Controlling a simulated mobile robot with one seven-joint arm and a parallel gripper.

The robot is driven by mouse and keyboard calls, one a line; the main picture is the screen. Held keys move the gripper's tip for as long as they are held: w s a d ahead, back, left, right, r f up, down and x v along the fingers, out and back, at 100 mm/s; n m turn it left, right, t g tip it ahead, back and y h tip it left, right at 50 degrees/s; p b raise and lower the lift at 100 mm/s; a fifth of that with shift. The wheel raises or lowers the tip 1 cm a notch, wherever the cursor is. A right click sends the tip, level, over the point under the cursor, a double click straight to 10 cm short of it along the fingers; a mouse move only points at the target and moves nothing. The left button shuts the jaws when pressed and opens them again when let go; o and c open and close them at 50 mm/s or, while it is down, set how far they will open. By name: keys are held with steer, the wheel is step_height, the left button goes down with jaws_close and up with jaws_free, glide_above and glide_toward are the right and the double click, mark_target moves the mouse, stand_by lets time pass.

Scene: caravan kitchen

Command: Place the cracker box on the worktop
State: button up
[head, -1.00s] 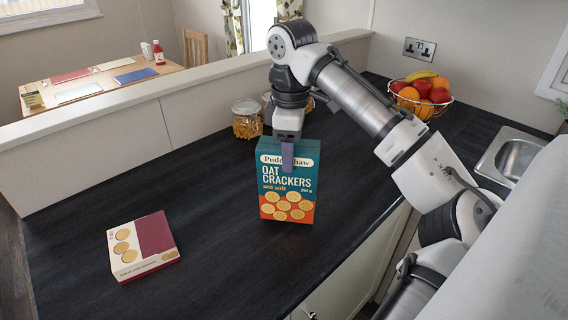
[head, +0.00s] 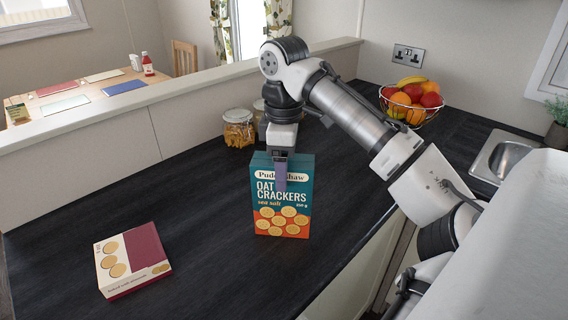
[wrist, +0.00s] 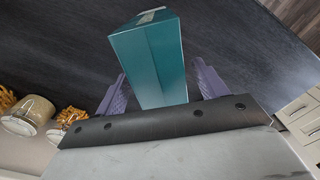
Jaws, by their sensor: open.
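The cracker box (head: 281,205) is teal and orange and stands upright on the dark worktop (head: 200,230). In the wrist view the teal top and side of the box (wrist: 150,60) show between the two purple fingers. My gripper (head: 281,180) is at the top of the box, with one finger in front of its printed face. In the wrist view my gripper (wrist: 160,90) is open, its fingers on either side of the box, with a visible gap at the right finger. The far finger is hidden behind the box in the head view.
A flat cream and maroon biscuit box (head: 132,260) lies at the left of the worktop. Glass jars (head: 239,130) stand behind my gripper by the ledge. A fruit basket (head: 411,103) and a sink (head: 500,158) are at the right. The worktop between the two boxes is clear.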

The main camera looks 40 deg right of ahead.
steer(key=shift+r, duration=0.1)
step_height(320, 180, up, 10)
steer(key=p, duration=0.9)
steer(key=shift+r, duration=0.1)
steer(key=shift+r+b, duration=0.25)
steer(key=shift+b, duration=0.3)
steer(key=shift+r, duration=0.65)
steer(key=shift+s, duration=0.15)
